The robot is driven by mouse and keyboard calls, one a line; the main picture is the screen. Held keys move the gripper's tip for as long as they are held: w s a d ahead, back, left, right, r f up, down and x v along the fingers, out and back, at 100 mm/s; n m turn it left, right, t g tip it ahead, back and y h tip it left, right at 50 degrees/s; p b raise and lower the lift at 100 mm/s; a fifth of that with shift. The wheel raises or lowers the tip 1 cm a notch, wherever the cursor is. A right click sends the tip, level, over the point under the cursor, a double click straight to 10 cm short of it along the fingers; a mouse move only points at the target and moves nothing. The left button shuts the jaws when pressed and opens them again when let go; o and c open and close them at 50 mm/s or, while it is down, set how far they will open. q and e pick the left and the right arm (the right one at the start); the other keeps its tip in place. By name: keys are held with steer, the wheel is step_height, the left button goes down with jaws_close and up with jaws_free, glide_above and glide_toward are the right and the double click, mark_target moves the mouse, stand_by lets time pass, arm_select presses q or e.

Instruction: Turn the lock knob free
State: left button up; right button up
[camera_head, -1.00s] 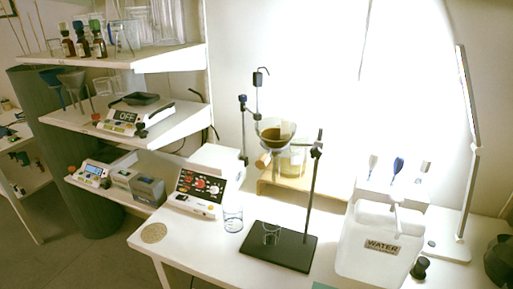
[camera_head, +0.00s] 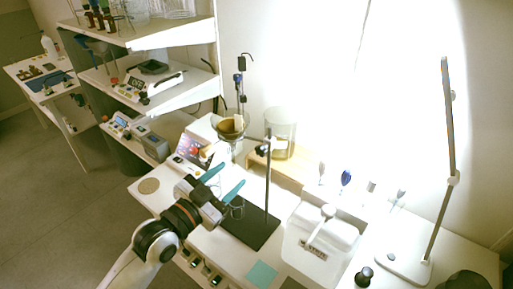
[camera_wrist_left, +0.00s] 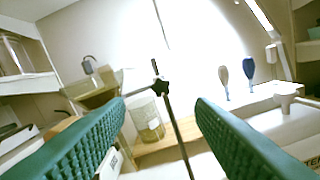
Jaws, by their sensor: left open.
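A dark lock knob (camera_head: 262,150) sits on the upright rod (camera_head: 267,190) of the stand with a black base (camera_head: 250,230). In the left wrist view the star-shaped black knob (camera_wrist_left: 160,87) is on the rod, ahead of and between my fingertips, apart from them. My left gripper (camera_head: 226,181), with teal fingers, is open and empty, left of the rod and lower in the picture than the knob. It also shows in the left wrist view (camera_wrist_left: 161,108). A funnel with brown contents (camera_head: 231,126) stands left of the rod. My right gripper is not in view.
A glass jar (camera_head: 281,135) stands behind the rod. A white water tank (camera_head: 320,235) is to the right.

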mark_target(259, 151)
arm_select(q)
steer(key=p+x, duration=0.2)
steer(key=x, duration=0.8)
steer(key=shift+w+d, duration=0.2)
steer(key=shift+w+d+f, duration=0.1)
steer(key=shift+w+d, duration=0.2)
steer(key=shift+w, duration=0.15)
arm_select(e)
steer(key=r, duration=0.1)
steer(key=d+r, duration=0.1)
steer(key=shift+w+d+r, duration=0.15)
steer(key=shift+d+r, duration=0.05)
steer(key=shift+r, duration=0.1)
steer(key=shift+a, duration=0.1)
arm_select(q)
steer(key=c, duration=1)
steer(key=shift+o, duration=0.2)
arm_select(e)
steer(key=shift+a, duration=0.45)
